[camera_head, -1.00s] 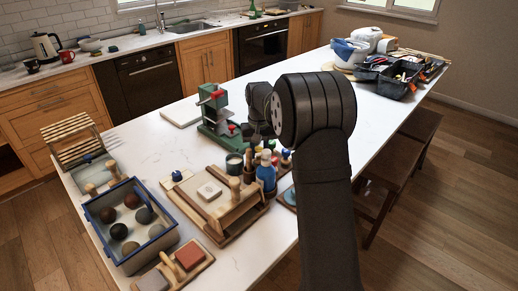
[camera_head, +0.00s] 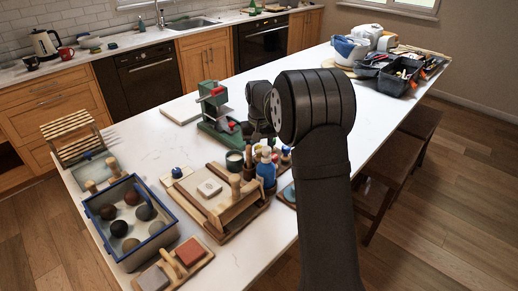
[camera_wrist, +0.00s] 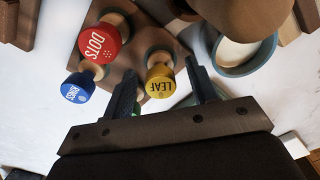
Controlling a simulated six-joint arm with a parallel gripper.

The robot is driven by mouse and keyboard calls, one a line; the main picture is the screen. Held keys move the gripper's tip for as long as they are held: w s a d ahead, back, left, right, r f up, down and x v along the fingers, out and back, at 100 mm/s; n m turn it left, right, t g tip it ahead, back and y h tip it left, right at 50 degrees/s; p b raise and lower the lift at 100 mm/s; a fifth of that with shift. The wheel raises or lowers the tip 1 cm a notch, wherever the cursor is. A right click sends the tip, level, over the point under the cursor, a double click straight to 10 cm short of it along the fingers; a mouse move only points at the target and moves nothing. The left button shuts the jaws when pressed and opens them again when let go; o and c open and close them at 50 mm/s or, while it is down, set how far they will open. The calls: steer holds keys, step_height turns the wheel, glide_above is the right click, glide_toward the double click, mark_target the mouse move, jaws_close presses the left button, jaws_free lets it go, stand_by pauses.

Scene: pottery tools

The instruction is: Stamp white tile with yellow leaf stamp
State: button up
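The yellow leaf stamp (camera_wrist: 161,80), its top lettered LEAF, stands in a brown wooden holder (camera_wrist: 150,42) in the wrist view. My gripper (camera_wrist: 163,82) is open, with one finger on each side of the yellow stamp. A gap shows on both sides of it, and I cannot tell how far down the fingers reach. The white tile (camera_head: 209,188) lies on a wooden board (camera_head: 194,195) in the head view, left of the stamp group.
A red DOTS stamp (camera_wrist: 99,43) and a blue stamp (camera_wrist: 78,87) stand close left of the fingers. A round bluish bowl (camera_wrist: 240,52) is close right. A blue-rimmed box of balls (camera_head: 130,222) and a green press (camera_head: 214,110) also stand on the counter.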

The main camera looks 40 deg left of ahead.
steer(key=shift+r, duration=0.1)
step_height(320, 180, up, 17)
steer(key=shift+r, duration=0.15)
stand_by(0.4)
step_height(320, 180, down, 18)
steer(key=shift+r, duration=0.3)
stand_by(0.5)
